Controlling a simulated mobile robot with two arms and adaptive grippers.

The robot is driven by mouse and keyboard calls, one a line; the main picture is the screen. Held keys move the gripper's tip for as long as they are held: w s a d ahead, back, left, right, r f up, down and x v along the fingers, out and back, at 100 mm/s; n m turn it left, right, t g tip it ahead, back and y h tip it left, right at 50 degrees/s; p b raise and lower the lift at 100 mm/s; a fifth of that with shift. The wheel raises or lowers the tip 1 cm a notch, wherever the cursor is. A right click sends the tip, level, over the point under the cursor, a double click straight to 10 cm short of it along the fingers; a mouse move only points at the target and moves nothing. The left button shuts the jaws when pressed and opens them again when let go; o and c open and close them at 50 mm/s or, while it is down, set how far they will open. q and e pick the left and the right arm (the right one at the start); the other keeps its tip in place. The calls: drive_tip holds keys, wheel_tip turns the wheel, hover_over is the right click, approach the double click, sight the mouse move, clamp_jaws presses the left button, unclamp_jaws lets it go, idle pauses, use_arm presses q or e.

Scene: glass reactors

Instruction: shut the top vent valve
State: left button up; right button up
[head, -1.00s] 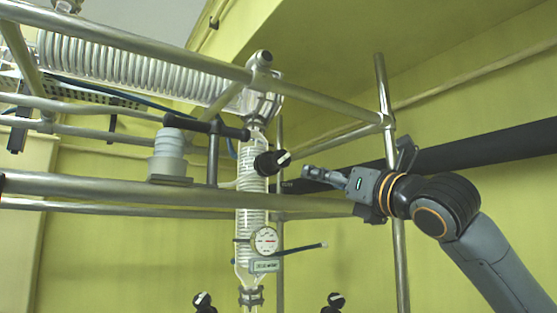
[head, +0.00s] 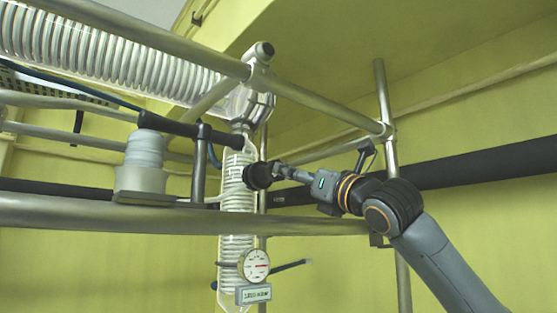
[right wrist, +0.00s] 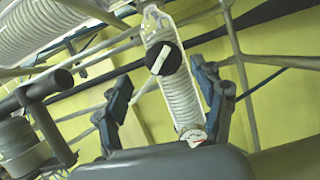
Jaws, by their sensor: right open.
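The valve knob (head: 254,176), round and black, sits on the upper part of the upright glass column (head: 237,200). In the right wrist view, the knob (right wrist: 172,64) faces me and its white pointer bar (right wrist: 159,60) lies slanted across the column's line. My right gripper (head: 279,171) is at the knob's right side in the head view, its tips close to it; contact cannot be told. In the right wrist view, the open fingers (right wrist: 160,75) stand apart on either side of the column, with the knob between and beyond their tips. My left gripper is not in view.
A metal pipe frame (head: 150,215) crosses in front of and around the column. A coiled glass condenser (head: 110,55) runs at upper left. A gauge (head: 254,265) hangs below the knob. A grey-white cylinder (head: 143,160) stands left. A dark horizontal bar (head: 480,155) passes behind my arm.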

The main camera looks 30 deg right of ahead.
sight(277, 181)
drive_tip(key=x, duration=0.2)
drive_tip(key=p+x, duration=0.1)
drive_tip(key=x, duration=0.1)
drive_tip(key=p+x, duration=0.1)
drive_tip(key=x, duration=0.2)
drive_tip(key=shift+w+a+f, duration=0.1)
drive_tip(key=shift+w+f, duration=0.1)
drive_tip(key=shift+f, duration=0.1)
drive_tip(key=shift+w+r+p, duration=0.1)
drive_tip(key=shift+w+p, duration=0.05)
drive_tip(key=shift+p, duration=0.2)
drive_tip(key=shift+w, duration=0.1)
drive_tip(key=shift+c, duration=1.3)
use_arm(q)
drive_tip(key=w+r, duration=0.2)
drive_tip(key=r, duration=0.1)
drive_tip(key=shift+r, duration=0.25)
use_arm(e)
drive_tip(key=c, duration=0.9)
